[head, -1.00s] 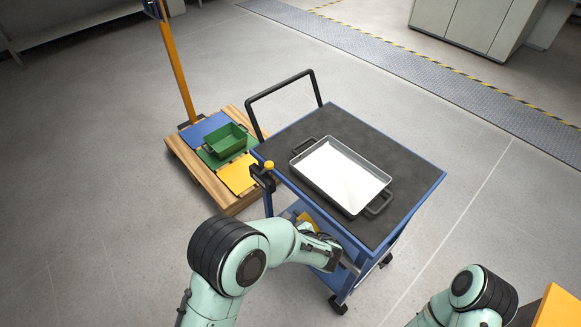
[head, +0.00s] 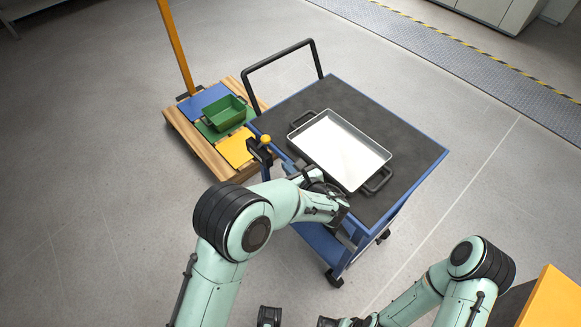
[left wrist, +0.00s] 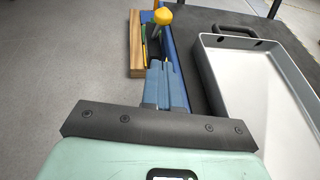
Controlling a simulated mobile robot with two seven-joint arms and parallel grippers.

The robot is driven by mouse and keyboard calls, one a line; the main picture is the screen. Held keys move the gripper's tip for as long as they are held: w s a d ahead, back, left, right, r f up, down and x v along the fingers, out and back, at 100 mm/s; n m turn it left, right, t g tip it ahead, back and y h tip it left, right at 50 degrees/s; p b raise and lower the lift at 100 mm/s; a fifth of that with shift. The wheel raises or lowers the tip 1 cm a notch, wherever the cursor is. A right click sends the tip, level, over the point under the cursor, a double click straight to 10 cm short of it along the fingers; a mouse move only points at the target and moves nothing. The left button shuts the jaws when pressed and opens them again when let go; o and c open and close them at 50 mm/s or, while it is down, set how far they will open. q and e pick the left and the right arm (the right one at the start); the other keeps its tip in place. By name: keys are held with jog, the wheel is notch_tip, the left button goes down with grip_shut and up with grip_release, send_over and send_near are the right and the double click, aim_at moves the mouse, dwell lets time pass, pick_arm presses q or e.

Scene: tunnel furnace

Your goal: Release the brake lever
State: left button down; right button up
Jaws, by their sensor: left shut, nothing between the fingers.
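The brake lever with its yellow knob (head: 265,139) stands at the near left corner of the cart (head: 425,145). The knob also shows at the top of the left wrist view (left wrist: 163,16). My left gripper (head: 287,164) is at the cart's left side, shut and empty, pointing toward the lever. In the left wrist view its blue-grey fingers (left wrist: 160,80) are together, below the knob in the picture and seemingly apart from it. The lever's lower part is partly hidden. My right gripper is only partly in view at the bottom edge; its jaw opening is unclear.
A grey tray (head: 375,152) with black handles lies on the cart's dark top, close to my left wrist. The cart's black push handle (head: 280,55) rises behind. A wooden pallet (head: 185,135) with a green bin (head: 225,112) stands left. Floor at left is clear.

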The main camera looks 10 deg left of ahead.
pick_arm(q)
send_near(273, 148)
jog(key=a, duration=0.2)
jog(key=w+a, duration=0.1)
jog(key=w+a+r, duration=0.1)
jog(key=w+a, duration=0.1)
jog(key=shift+r, duration=0.1)
